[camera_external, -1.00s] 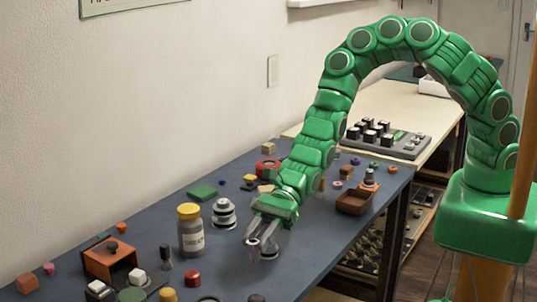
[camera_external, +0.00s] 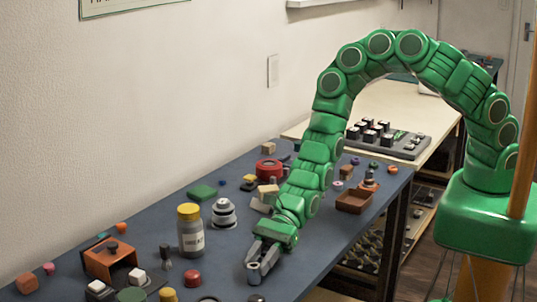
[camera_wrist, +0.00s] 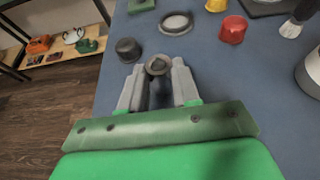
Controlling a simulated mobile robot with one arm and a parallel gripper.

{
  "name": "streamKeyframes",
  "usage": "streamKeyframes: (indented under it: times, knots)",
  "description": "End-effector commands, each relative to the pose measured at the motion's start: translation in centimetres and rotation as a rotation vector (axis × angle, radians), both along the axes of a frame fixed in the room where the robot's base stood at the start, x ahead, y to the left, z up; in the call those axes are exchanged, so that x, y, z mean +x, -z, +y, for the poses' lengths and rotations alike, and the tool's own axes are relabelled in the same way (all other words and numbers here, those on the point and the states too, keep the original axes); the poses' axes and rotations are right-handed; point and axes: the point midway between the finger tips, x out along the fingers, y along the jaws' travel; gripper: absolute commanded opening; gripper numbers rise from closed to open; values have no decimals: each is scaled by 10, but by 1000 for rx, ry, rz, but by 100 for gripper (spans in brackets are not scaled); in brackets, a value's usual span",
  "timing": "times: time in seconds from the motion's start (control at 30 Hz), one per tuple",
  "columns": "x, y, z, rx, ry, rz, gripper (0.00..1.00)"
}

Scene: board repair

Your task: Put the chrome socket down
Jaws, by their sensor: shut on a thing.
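My gripper (camera_external: 258,267) is low over the front part of the blue-grey bench, its fingers pointing down and toward the near side. In the wrist view, the chrome socket (camera_wrist: 158,64) shows as a small grey round piece with a dark hole, between the tips of my gripper (camera_wrist: 158,76). The jaws are shut on it. In the external view the fingers mostly hide the socket. I cannot tell whether its underside touches the bench.
A dark round knob (camera_wrist: 128,49) stands close to the left fingertip. A ring (camera_wrist: 176,23), a red cap (camera_wrist: 232,30) and a brush (camera_wrist: 292,28) lie beyond. A yellow-lidded jar (camera_external: 190,232) stands left of the gripper. The bench edge runs along the left in the wrist view.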

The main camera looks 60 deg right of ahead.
Motion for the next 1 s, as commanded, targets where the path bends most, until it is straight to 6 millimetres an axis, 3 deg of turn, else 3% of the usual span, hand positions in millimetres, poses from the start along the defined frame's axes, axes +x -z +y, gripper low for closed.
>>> streamKeyframes:
  times: [0.17, 0.2, 0.33, 0.7, 1.0]
  knots:
    - [0, 2, 0, 0, 0, 0, 0]
    - [0, 2, 0, 1, 0, 0, 37]
    - [0, 1, 0, 1, 0, 0, 57]
    - [0, -1, 0, 1, 0, -1, 57]
    - [3, -12, -25, 3, 2, -2, 57]
